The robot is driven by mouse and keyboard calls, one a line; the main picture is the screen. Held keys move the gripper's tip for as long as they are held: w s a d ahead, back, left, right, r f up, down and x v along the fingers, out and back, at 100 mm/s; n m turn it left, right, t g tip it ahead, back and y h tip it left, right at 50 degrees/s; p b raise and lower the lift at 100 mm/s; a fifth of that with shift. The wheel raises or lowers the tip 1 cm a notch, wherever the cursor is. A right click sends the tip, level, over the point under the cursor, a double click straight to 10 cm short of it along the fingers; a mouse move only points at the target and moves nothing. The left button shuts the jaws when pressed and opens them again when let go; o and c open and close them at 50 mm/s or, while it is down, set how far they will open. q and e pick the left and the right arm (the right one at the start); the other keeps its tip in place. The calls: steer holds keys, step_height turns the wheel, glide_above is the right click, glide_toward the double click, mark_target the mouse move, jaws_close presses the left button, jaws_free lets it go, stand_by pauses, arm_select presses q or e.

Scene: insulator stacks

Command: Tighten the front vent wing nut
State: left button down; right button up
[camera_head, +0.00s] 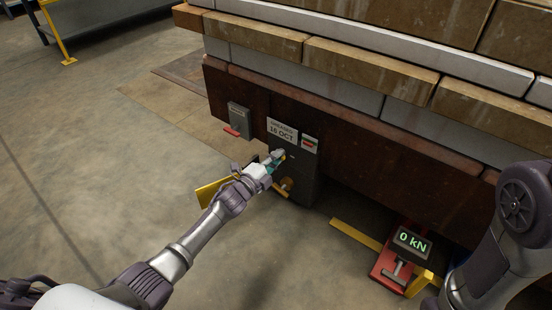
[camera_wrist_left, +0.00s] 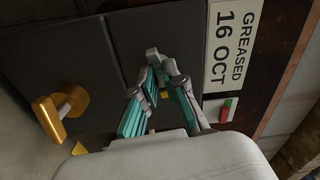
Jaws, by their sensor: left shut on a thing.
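A dark box (camera_head: 303,187) stands against the brown beam under the stack, and its dark face also fills much of the left wrist view (camera_wrist_left: 85,60). My left gripper (camera_head: 276,158) reaches its upper face. In the left wrist view the teal and grey fingers (camera_wrist_left: 158,75) converge and are shut on a small grey piece, which appears to be the wing nut (camera_wrist_left: 152,54). The fingers mostly hide it, so its wing angle cannot be told. A brass handle (camera_wrist_left: 62,107) sticks out of the same face, below the gripper in the head view (camera_head: 285,185).
A "GREASED 16 OCT" plate (camera_head: 282,130) and a small red-green indicator (camera_head: 310,143) sit beside the gripper. A grey box with a red lever (camera_head: 238,118) is to the left. A red jack with a "0 kN" display (camera_head: 412,241) stands right.

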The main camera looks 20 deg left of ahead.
arm_select(q)
steer(key=shift+w+d+r+m, duration=0.15)
steer(key=shift+d+r+m, duration=0.05)
steer(key=shift+m, duration=0.7)
steer(key=c, duration=1.4)
jaws_free()
steer(key=shift+o, duration=0.9)
steer(key=shift+d+f, duration=0.1)
steer(key=shift+d, duration=0.1)
steer(key=shift+a+f, duration=0.1)
steer(key=v, duration=1.2)
